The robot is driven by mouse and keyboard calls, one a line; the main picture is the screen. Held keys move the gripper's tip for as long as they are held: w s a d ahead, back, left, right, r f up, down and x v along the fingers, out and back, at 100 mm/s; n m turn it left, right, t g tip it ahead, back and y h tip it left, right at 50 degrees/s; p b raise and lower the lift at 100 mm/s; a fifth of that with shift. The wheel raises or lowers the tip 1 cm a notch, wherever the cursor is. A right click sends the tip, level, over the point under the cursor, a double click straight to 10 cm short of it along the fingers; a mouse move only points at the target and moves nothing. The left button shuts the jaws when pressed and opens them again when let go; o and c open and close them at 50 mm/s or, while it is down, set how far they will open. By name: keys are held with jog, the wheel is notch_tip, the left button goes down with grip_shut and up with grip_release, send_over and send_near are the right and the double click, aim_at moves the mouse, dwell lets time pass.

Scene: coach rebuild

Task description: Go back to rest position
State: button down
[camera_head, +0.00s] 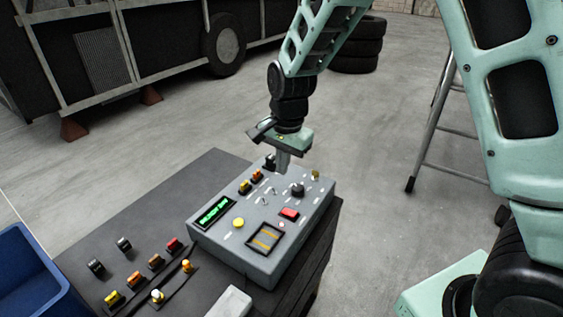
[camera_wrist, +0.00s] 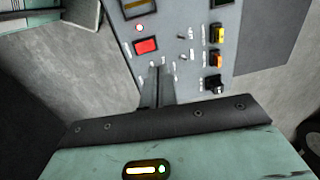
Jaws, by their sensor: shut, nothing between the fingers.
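My gripper (camera_head: 283,160) is at the end of my green arm, pointing down over the far part of a grey control box. In the wrist view its two fingers (camera_wrist: 157,82) are together with nothing between them. The control box (camera_head: 222,250) has a green lit display (camera_head: 214,212), a red switch (camera_head: 289,214), a black knob (camera_head: 297,189), a yellow button (camera_head: 238,222) and small toggles. I cannot tell whether the fingertips touch the box.
The box stands on a dark table (camera_head: 130,215) with several loose coloured switches at the front left. A blue bin (camera_head: 35,275) is at the left edge. A ladder (camera_head: 432,135) stands at right, stacked tyres (camera_head: 357,50) and a coach frame (camera_head: 100,60) behind. Grey floor between is clear.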

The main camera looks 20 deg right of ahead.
jog(key=shift+w+r, duration=0.1)
jog(key=shift+r, duration=0.6)
jog(key=s+a+r+n+b, duration=0.1)
jog(key=s+a+n, duration=0.2)
jog(key=s+n, duration=0.6)
jog(key=s+a+r+n+b, duration=0.1)
jog(key=s+a+n, duration=0.3)
jog(key=s+n, duration=0.5)
jog(key=s+b, duration=0.1)
jog(key=s, duration=0.9)
jog(key=shift+n+g, duration=0.3)
jog(key=shift+g, duration=0.1)
jog(key=shift+a, duration=0.1)
